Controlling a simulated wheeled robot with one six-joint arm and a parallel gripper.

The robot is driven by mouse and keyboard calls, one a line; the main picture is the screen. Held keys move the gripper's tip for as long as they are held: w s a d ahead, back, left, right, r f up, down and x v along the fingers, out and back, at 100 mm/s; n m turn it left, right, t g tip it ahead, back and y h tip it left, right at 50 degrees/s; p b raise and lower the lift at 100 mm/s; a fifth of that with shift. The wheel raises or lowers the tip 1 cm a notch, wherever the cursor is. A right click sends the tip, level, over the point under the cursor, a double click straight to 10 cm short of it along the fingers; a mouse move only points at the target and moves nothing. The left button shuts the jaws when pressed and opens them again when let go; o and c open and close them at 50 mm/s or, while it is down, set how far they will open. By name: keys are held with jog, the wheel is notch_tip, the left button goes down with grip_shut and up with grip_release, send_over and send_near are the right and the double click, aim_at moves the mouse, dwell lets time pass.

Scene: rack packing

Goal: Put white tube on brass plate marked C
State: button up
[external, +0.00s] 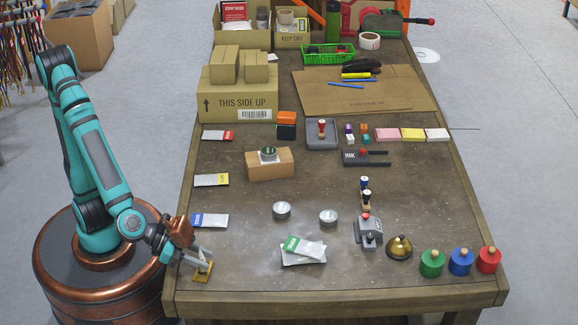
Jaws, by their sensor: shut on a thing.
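My gripper (201,261) is low over the table's front left corner, its fingers pointing down and to the right. It is shut on a small pale thing that looks like the white tube, mostly hidden by the fingers. A small yellow-brown plate (203,272), which looks like brass, lies on the table directly under the fingertips. Any letter on it is too small or covered to read. I cannot tell whether the held thing touches the plate.
White packets with red (217,135), yellow (211,180) and blue (209,220) ends lie along the left edge. A green-ended packet (305,246) lies on a pale tray.

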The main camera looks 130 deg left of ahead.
jog(key=shift+f, duration=0.2)
jog(key=o, duration=0.9)
jog(key=shift+o, duration=0.2)
jog(key=shift+r, duration=0.2)
jog(key=v, duration=1.2)
jog(key=s+a+r+m+t+h, duration=0.1)
jog(key=s+r+m+t+h, duration=0.6)
jog(key=s+r, duration=1.4)
jog(key=shift+s+a+r+h, duration=0.3)
jog(key=shift+s+a+r, duration=0.1)
jog(key=shift+r, duration=0.4)
